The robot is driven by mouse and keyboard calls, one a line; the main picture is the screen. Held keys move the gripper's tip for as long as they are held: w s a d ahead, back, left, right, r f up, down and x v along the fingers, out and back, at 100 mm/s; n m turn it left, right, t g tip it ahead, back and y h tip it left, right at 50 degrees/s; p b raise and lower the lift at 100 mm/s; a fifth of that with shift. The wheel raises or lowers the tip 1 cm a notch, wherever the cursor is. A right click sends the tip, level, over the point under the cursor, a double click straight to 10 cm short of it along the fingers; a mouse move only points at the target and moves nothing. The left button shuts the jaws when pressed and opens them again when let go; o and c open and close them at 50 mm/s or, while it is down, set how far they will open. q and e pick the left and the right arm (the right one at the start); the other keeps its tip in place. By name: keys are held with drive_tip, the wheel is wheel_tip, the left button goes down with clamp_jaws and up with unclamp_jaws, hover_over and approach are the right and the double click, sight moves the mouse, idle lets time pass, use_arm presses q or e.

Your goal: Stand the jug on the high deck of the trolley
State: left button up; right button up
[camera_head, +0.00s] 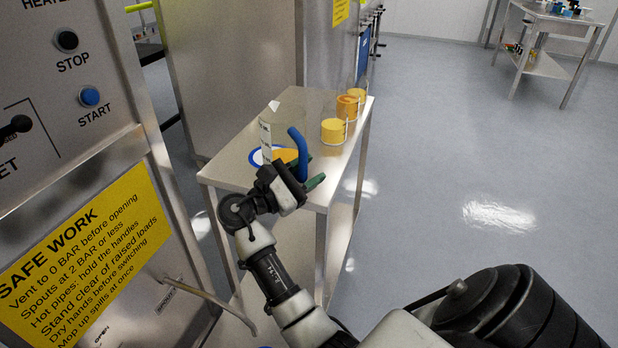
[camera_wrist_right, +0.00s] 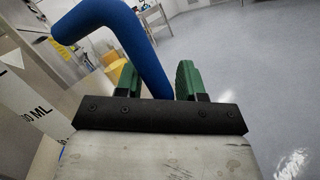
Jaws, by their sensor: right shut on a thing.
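The jug (camera_head: 279,132) is a clear, straight-sided vessel with a blue handle (camera_head: 298,150). It is upright at the trolley's high deck (camera_head: 232,172); I cannot tell whether its base touches the deck. My right gripper (camera_head: 308,178) is shut on the blue handle and partly hides the jug's lower part. In the right wrist view the handle (camera_wrist_right: 125,40) runs down between the green fingers (camera_wrist_right: 158,82), and the jug's wall with printed ML marks (camera_wrist_right: 30,112) shows at the left. My left gripper is not in view.
A steel control panel (camera_head: 75,190) is close on the left. Open floor (camera_head: 450,140) lies right; another table (camera_head: 548,22) is far back.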

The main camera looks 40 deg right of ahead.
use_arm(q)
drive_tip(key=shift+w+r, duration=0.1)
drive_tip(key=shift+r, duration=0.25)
use_arm(e)
drive_tip(key=shift+f, duration=0.5)
drive_tip(key=shift+f, duration=0.1)
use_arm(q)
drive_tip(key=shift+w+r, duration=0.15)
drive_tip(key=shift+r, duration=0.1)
use_arm(e)
drive_tip(key=shift+f, duration=0.35)
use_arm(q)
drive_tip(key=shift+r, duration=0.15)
use_arm(e)
drive_tip(key=shift+f, duration=0.15)
drive_tip(key=o, duration=1.1)
